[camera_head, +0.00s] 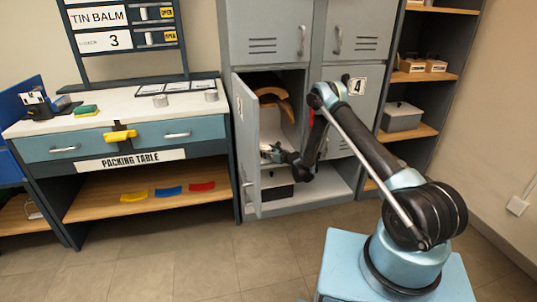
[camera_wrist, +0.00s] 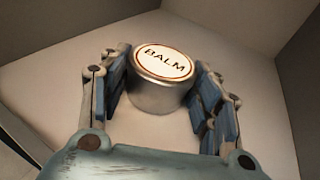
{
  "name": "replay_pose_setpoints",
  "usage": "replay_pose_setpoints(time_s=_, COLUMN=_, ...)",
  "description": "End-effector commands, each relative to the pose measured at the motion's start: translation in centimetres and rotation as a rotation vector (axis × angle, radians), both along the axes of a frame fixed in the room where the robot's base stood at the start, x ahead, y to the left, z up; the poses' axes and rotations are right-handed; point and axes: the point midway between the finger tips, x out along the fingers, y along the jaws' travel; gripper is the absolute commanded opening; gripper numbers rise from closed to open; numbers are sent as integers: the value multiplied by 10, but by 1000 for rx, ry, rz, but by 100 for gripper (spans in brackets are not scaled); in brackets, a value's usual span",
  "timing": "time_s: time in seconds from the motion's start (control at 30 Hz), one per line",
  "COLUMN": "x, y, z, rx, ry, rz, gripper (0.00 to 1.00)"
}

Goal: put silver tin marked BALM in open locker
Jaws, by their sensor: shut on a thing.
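The silver tin marked BALM (camera_wrist: 160,85) stands upright between my fingers in the wrist view, its round white lid facing up. My gripper (camera_wrist: 158,100) is shut on its sides, with one blue-padded finger on each side. Pale walls and a pale floor surround the tin. In the head view my gripper (camera_head: 268,153) is inside the open locker (camera_head: 270,128), and the tin is too small to make out there. The locker's door (camera_head: 246,145) stands swung out to the left. Whether the tin's base touches the floor is hard to tell.
A brown curved object (camera_head: 274,98) is high in the same locker, and a dark box (camera_head: 277,192) is low in it. The locker marked 4 (camera_head: 350,110) is shut.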

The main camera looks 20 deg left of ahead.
Motion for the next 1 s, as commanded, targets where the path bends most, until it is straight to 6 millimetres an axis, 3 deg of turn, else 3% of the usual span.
replay_pose_setpoints(time_s=0.37, x=0, y=0, z=-4, rx=0, ry=0, rz=0, gripper=29)
replay_pose_setpoints(time_s=0.4, x=0, y=0, z=-4, rx=0, ry=0, rz=0, gripper=64)
replay_pose_setpoints(time_s=0.47, x=0, y=0, z=-4, rx=0, ry=0, rz=0, gripper=78)
replay_pose_setpoints(time_s=0.9, x=0, y=-1, z=-1, rx=0, ry=0, rz=-1, gripper=78)
replay_pose_setpoints(time_s=1.0, x=-2, y=-9, z=0, rx=0, ry=0, rz=-1, gripper=78)
